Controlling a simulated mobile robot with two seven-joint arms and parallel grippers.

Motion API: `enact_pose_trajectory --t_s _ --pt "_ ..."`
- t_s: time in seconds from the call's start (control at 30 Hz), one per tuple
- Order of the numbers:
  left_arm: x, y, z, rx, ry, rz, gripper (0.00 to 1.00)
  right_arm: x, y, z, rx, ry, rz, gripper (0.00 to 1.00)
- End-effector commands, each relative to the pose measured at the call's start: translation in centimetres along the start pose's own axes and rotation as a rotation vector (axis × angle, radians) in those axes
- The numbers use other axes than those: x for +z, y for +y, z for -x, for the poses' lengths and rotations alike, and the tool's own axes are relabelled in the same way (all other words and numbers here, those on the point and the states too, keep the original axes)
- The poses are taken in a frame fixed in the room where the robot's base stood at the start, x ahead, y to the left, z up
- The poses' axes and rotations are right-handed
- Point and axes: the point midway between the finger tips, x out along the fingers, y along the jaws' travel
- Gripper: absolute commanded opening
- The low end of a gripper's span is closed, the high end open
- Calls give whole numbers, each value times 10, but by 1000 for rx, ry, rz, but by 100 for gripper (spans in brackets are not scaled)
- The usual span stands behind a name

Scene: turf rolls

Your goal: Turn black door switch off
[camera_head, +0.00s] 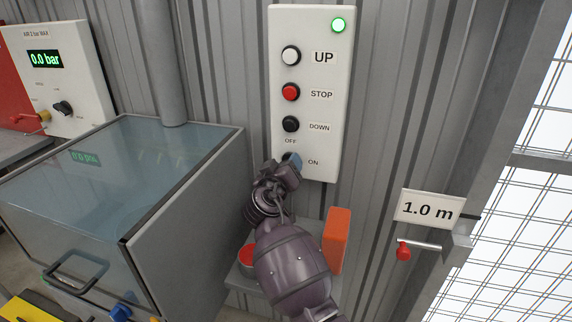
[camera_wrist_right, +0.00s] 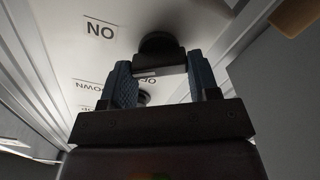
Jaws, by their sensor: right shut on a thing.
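The white control panel (camera_head: 322,190) on the corrugated wall carries UP, STOP and DOWN buttons and a black switch at the bottom, marked OFF above and ON to the right. My right gripper (camera_head: 291,160) covers most of that switch in the head view. In the right wrist view the black switch (camera_wrist_right: 160,62) sits between the blue finger pads of my right gripper (camera_wrist_right: 163,78), which is shut on it. The switch's pointing direction is hidden. My left gripper is not in view.
A glass-topped grey cabinet (camera_head: 190,190) stands left of my right arm. An orange block (camera_head: 337,240) and a red round object (camera_head: 247,255) are by the grey ledge below the panel. A "1.0 m" sign (camera_head: 429,208) and red-knobbed lever (camera_head: 404,252) are right, beside a mesh door.

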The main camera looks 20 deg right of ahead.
Motion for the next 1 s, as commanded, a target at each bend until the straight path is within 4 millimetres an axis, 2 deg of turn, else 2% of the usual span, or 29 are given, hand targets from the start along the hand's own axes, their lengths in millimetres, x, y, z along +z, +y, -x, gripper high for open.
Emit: enact_pose_trajectory --t_s 0.6,1.0 --pt "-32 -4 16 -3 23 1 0 -3 0 0 2 2 587 32" --pt "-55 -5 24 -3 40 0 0 -1 -2 0 2 2 892 32"
